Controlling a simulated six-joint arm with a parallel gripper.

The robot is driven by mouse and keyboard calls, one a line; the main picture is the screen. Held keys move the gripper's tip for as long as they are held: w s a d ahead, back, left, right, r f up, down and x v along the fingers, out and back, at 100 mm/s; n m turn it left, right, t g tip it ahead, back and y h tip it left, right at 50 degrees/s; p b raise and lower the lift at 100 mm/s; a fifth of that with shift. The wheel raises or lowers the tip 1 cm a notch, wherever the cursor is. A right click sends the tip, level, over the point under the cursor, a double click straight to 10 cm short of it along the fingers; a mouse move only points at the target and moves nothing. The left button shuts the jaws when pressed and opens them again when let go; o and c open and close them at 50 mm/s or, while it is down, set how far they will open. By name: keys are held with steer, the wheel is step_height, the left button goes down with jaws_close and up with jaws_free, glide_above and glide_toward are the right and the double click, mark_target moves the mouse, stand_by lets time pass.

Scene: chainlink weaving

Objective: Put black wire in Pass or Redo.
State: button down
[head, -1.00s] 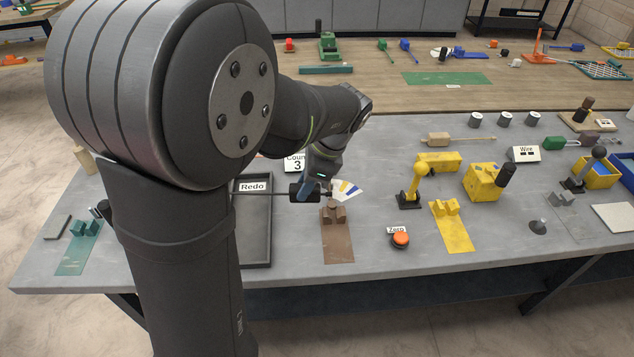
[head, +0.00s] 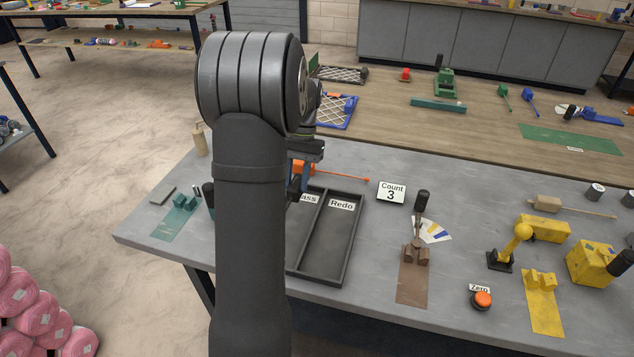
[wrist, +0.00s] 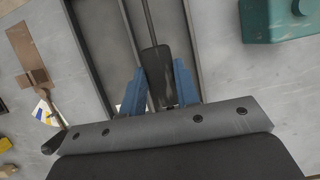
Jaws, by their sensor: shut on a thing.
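My gripper (wrist: 157,96), with blue fingers, is shut on the black wire (wrist: 156,68), a black handle with a thin grey shaft running up the wrist view. In the head view the gripper (head: 299,186) is partly hidden behind my arm, and the held wire cannot be made out there. The two-compartment tray shows a Redo compartment (head: 327,240) on the right and a Pass compartment on the left, its label (head: 310,198) partly covered by my arm. In the wrist view the wire appears over the Pass compartment (wrist: 172,28); its height above the floor is unclear.
Right of the tray are a Count sign (head: 391,192) showing 3, a brown fixture (head: 413,283) with an upright black-topped lever, and an orange Zero button (head: 482,299). A teal fixture (head: 178,215) stands to the left. A teal block (wrist: 275,22) shows in the wrist view.

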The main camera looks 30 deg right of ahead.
steer(key=shift+w+a, duration=0.15)
steer(key=shift+f, duration=3.95)
steer(key=shift+f, duration=0.2)
steer(key=c, duration=1)
jaws_free()
steer(key=v, duration=1.7)
steer(key=shift+w+r, duration=0.15)
steer(key=shift+w, duration=0.05)
